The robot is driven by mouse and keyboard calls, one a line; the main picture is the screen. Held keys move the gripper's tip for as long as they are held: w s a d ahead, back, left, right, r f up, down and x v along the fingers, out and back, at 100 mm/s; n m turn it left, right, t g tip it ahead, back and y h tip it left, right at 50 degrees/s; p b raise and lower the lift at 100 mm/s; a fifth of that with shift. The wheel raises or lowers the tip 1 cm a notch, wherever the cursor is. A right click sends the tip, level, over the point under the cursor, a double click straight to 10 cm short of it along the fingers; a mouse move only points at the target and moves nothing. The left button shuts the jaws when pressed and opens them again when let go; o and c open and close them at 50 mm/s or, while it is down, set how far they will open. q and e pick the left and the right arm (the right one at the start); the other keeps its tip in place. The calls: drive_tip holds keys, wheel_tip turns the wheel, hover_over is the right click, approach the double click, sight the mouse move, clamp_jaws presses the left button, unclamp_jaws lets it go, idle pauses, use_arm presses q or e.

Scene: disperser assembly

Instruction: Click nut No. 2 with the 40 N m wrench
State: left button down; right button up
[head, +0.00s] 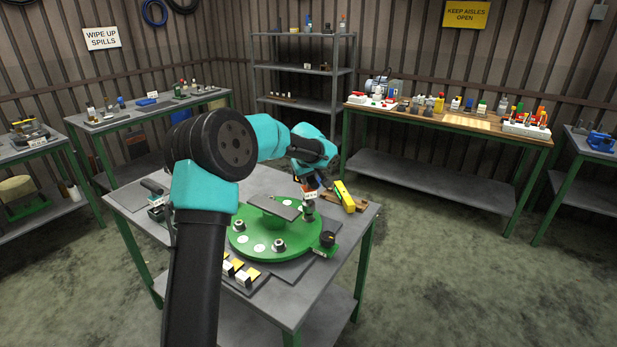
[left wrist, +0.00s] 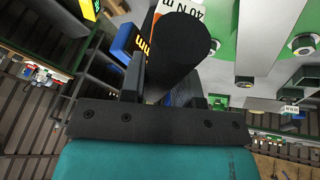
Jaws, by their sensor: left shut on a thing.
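The green round disperser plate (head: 240,246) lies on the grey table. Metal nuts stand on it, one at the front (head: 279,245) and one at the left (head: 241,225). A nut (left wrist: 303,44) also shows in the left wrist view. My left gripper (head: 315,184) is over the back right of the plate, shut on the black handle (left wrist: 182,48) of the wrench with a white 40 N m label (left wrist: 208,13). The wrench's lower end is at the plate's right side; I cannot tell whether it touches a nut. Nut numbers are unreadable. My right gripper is out of view.
A yellow tool (head: 343,194) lies behind the plate's right side. A dark knob on a green base (head: 327,241) stands right of the plate. Several yellow-and-white blocks (head: 243,276) are in front. A grey bar (head: 275,208) crosses the plate's middle.

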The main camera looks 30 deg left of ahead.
use_arm(q)
drive_tip(key=shift+f+n+g+y, duration=0.1)
drive_tip(key=shift+n+g+y, duration=0.3)
drive_tip(key=shift+n, duration=0.95)
drive_tip(key=shift+n+g+y, duration=0.3)
drive_tip(key=shift+n+y, duration=0.2)
drive_tip(key=shift+n, duration=0.85)
